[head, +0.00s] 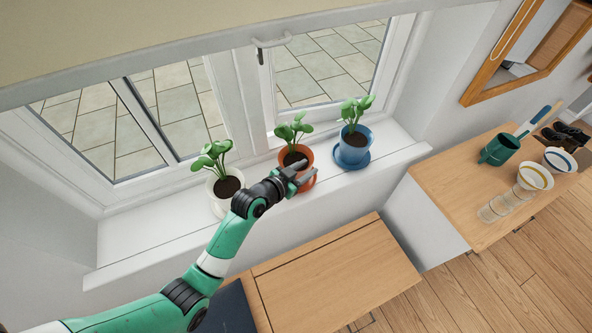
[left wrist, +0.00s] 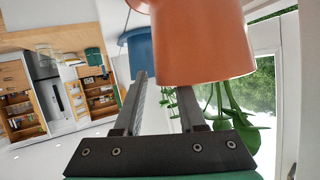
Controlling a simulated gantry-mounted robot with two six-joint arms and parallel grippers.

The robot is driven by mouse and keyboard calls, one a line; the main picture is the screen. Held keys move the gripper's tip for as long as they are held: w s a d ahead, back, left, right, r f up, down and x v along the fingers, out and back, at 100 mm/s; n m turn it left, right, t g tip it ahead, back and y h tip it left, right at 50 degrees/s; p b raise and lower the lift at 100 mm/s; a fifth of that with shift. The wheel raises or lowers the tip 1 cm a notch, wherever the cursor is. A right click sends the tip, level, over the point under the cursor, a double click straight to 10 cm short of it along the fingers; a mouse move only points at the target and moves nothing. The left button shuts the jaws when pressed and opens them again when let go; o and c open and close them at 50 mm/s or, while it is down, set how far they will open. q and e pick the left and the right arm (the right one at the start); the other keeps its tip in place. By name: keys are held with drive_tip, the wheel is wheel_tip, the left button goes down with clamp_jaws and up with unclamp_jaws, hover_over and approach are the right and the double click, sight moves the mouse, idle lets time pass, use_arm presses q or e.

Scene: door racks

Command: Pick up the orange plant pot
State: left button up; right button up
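The orange plant pot (head: 308,182) stands on the window sill between two other pots, with dark soil and a green plant (head: 291,130) in it. My left gripper (head: 302,173) is at its front rim, partly covering the pot. In the left wrist view the orange pot (left wrist: 205,40) looms upside down. My left gripper's fingers (left wrist: 165,95) are apart there, one beside the pot and the other's tip hidden behind the rim. Whether they touch the pot is unclear. My right gripper is not in view.
A white pot (head: 222,204) stands to the left and a blue pot (head: 354,148) on a saucer to the right, both close by on the sill (head: 160,240). The window (head: 262,100) is behind. A wooden table (head: 335,272) is below; a side table (head: 447,190) holds a watering can (head: 497,151).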

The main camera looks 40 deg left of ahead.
use_arm(q)
drive_tip(key=shift+c, duration=0.2)
clamp_jaws()
drive_tip(key=shift+s+f, duration=0.15)
drive_tip(key=shift+f, duration=0.2)
idle(0.7)
drive_tip(key=shift+r, duration=0.15)
